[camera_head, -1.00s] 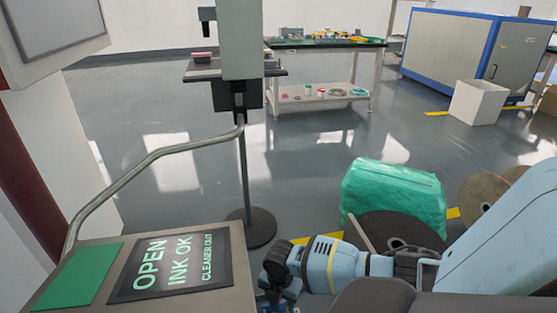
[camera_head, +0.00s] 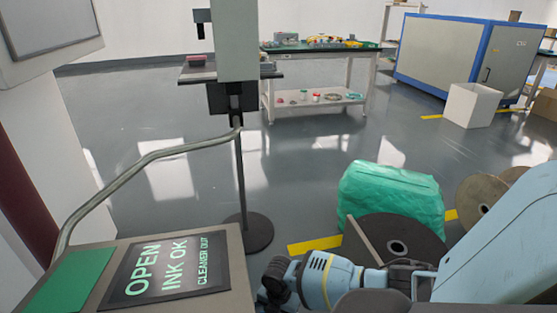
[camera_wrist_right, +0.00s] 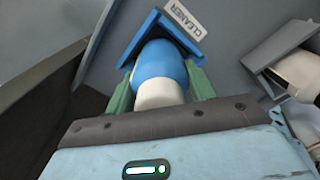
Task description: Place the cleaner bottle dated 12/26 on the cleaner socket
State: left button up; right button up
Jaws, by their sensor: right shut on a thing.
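In the right wrist view my right gripper (camera_wrist_right: 161,88) has its two green fingers closed on the sides of a bottle (camera_wrist_right: 159,68) with a blue part and a white part. The bottle's blue end lies at a blue socket (camera_wrist_right: 150,35) with a white CLEANER label (camera_wrist_right: 183,23). I cannot tell whether the bottle is fully seated, and no date is readable. In the head view my right arm reaches in from the right, low in the picture, and its fingers are hidden. My left gripper is not in view.
A grey socket (camera_wrist_right: 285,58) with a white bottle (camera_wrist_right: 300,75) is close on the right. In the head view a panel (camera_head: 168,268) reads OPEN, INK OK, CLEANER OUT. A bent rail (camera_head: 130,172), green wrapped bundle (camera_head: 390,195) and dark reel (camera_head: 398,240) stand near.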

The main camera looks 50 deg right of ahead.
jog(key=o, duration=1.1)
notch_tip(320, 180, up, 11)
jog(key=p, duration=0.4)
jog(key=shift+r, duration=0.2)
jog(key=shift+r+p, duration=0.3)
jog(key=shift+r, duration=0.15)
